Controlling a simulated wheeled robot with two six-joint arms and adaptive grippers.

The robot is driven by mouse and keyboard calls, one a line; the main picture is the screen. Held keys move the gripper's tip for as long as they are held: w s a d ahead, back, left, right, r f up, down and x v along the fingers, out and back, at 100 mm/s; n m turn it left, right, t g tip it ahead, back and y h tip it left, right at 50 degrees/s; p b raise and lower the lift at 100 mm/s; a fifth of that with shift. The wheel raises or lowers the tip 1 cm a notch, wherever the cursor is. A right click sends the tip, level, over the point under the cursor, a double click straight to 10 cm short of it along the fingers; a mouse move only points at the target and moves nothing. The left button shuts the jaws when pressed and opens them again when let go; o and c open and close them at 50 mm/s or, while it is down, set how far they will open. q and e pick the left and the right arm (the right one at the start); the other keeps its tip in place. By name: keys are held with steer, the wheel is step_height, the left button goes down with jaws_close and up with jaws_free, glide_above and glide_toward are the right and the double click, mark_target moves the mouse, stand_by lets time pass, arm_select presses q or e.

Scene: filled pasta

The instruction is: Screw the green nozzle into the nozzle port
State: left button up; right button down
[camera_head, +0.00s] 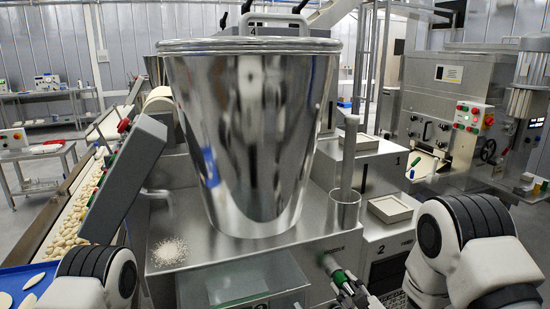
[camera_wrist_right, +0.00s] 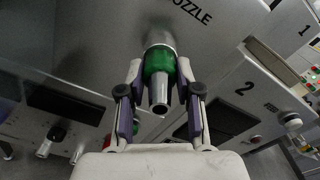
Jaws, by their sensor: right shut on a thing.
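The green nozzle (camera_head: 340,277) is at the front of the steel machine, at the metal nozzle port (camera_head: 328,262). In the right wrist view the nozzle's green collar (camera_wrist_right: 157,60) sits against the port (camera_wrist_right: 159,36) below the word "NOZZLE", and its metal tip points toward the camera. The two look in line; I cannot tell how deep the thread sits. My right gripper (camera_wrist_right: 160,72) has its fingers on both sides of the green collar, shut on it. It also shows in the head view (camera_head: 352,292). My left gripper is out of view.
A large steel hopper (camera_head: 250,140) stands on the machine, with a white crumb pile (camera_head: 170,251) beside it. A shallow tray (camera_head: 390,208) sits right of the hopper.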

steer(key=shift+r+m+p, duration=0.25)
steer(key=shift+m+p, duration=0.35)
steer(key=shift+m, duration=0.7)
steer(key=shift+f, duration=0.2)
steer(key=c, duration=0.7)
jaws_free()
